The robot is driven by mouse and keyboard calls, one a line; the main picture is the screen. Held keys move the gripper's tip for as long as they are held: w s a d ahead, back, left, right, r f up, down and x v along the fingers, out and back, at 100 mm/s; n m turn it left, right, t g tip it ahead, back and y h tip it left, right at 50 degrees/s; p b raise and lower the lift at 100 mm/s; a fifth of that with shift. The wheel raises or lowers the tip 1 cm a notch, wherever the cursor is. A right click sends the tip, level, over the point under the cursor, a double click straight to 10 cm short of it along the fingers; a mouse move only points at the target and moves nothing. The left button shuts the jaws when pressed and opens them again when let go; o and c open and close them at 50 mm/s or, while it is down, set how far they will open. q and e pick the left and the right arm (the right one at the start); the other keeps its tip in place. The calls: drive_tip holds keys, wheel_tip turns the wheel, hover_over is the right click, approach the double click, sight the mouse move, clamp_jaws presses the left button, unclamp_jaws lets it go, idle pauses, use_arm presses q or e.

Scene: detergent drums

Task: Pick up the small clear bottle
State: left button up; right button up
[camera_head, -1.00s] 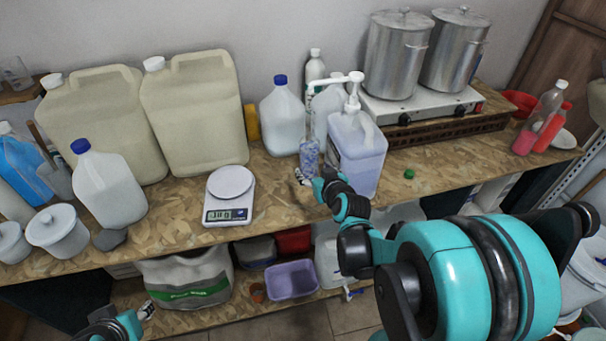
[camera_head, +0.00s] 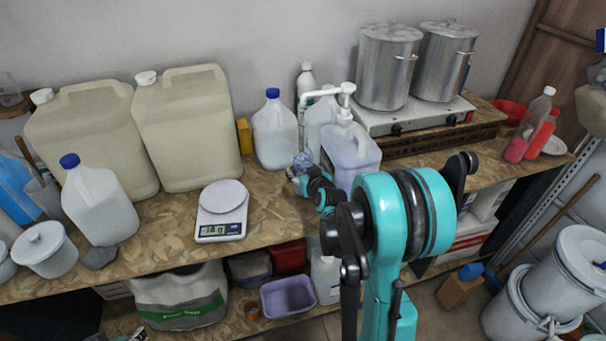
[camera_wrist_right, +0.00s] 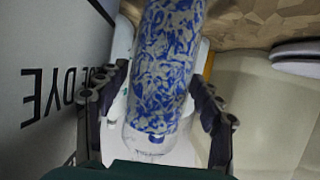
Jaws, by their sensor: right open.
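The small clear bottle, with a blue and white pattern, stands on the wooden counter in the head view (camera_head: 302,162), beside the pump-top jug. Most of it is hidden there by my right gripper (camera_head: 306,182). In the wrist view the bottle (camera_wrist_right: 168,60) lies between the two dark fingers of my right gripper (camera_wrist_right: 158,108), which are open on either side of it. Small gaps appear beside the bottle, so I cannot tell any contact. Only a sliver of my left gripper (camera_head: 136,334) shows at the bottom left edge.
The translucent pump-top jug (camera_head: 348,160) stands close on the right. A blue-capped jug (camera_head: 274,135) stands behind on the left. A scale (camera_head: 222,210) sits to the left on the counter. Steel pots (camera_head: 388,68) stand on a hot plate at the back right.

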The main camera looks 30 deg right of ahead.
drive_tip(key=shift+w, duration=0.3)
drive_tip(key=c, duration=1.4)
